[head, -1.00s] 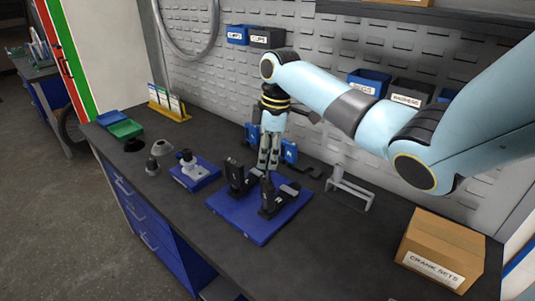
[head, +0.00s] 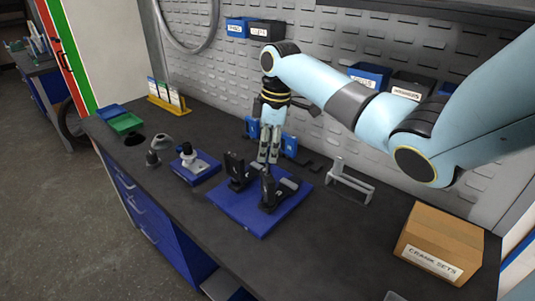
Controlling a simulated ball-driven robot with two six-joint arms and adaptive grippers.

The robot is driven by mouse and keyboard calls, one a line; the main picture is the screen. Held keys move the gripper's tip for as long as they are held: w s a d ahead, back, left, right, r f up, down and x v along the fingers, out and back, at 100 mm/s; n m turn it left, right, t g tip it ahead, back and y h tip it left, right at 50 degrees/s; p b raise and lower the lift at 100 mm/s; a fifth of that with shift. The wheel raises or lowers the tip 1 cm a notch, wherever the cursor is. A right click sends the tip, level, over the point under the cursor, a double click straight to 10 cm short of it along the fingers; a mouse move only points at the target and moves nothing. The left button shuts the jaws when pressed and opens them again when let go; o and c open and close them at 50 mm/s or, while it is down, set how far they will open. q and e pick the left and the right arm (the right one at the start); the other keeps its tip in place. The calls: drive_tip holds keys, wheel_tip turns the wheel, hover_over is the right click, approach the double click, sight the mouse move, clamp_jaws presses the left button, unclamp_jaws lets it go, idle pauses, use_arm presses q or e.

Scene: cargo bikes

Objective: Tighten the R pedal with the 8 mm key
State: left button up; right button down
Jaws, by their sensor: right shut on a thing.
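My right gripper (head: 268,158) points straight down over the blue fixture board (head: 240,212) on the bench. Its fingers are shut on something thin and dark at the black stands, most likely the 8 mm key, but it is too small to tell. Two black stands rise from the board, a left one (head: 238,170) and a right one (head: 269,190). A dark pedal-like block (head: 289,184) sits beside the right stand. Whether the key is seated in the pedal is not clear. My left gripper is outside the view.
A smaller blue block with a grey fitting (head: 188,158) and grey cones (head: 163,142) stand to the left. Blue and green trays (head: 125,123) lie at the far left.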

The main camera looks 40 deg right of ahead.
drive_tip(key=m, duration=0.6)
drive_tip(key=shift+f+t+h, duration=0.1)
drive_tip(key=shift+t+h, duration=0.2)
drive_tip(key=shift+s, duration=0.1)
drive_tip(key=shift+m, duration=0.5)
drive_tip(key=m, duration=0.5)
drive_tip(key=shift+m+h, duration=0.4)
drive_tip(key=shift+a+m, duration=0.1)
drive_tip(key=shift+m, duration=0.3)
drive_tip(key=m, duration=0.5)
drive_tip(key=shift+m+h, duration=0.3)
drive_tip(key=shift+f, duration=0.1)
